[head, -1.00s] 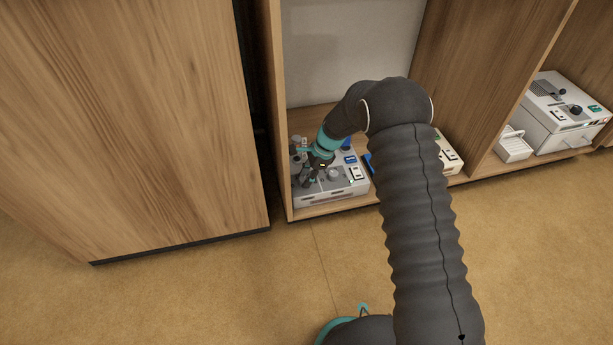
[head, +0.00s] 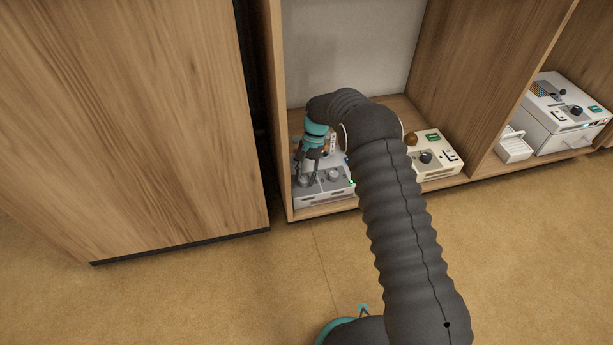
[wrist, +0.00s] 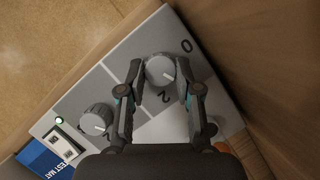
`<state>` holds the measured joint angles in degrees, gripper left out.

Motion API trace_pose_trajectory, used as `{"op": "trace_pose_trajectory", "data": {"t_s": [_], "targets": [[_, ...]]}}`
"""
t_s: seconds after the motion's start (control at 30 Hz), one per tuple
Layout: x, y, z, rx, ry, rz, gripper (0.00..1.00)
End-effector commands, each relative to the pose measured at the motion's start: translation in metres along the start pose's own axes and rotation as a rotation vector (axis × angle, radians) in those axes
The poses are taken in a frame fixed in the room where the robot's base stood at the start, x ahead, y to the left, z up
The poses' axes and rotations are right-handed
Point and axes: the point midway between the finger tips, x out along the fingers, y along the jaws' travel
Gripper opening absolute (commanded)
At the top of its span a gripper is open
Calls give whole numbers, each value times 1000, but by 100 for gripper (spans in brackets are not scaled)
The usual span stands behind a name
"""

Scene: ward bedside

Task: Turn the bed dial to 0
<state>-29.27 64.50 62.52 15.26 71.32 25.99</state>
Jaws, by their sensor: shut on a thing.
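The grey dial (wrist: 160,70) is on the sloping face of a grey-and-white control box, in the wrist view. A 0 is printed near the box's upper edge and a 2 beside the dial's lower side. My gripper (wrist: 161,68) is shut on this dial, with one finger on each side. Where the dial's mark points is hard to tell. A second grey dial (wrist: 95,120) stands to the lower left, apart from the fingers. In the head view, my gripper (head: 308,180) reaches down onto the control box (head: 325,199) at the left of the shelf.
A green light (wrist: 59,121), a switch and a blue label (wrist: 40,160) are on the box. A wooden panel (head: 275,120) rises close on the left. A beige box (head: 440,165) with a dark knob stands to the right, and a white unit (head: 560,110) is farther right.

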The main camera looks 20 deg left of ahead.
Motion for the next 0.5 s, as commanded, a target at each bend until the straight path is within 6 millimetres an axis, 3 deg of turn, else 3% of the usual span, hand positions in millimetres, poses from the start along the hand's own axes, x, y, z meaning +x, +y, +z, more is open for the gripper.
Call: {"op": "trace_pose_trajectory", "data": {"t_s": [0.5], "targets": [[-1, -2, -2, -317, -8, 132, 0]]}}
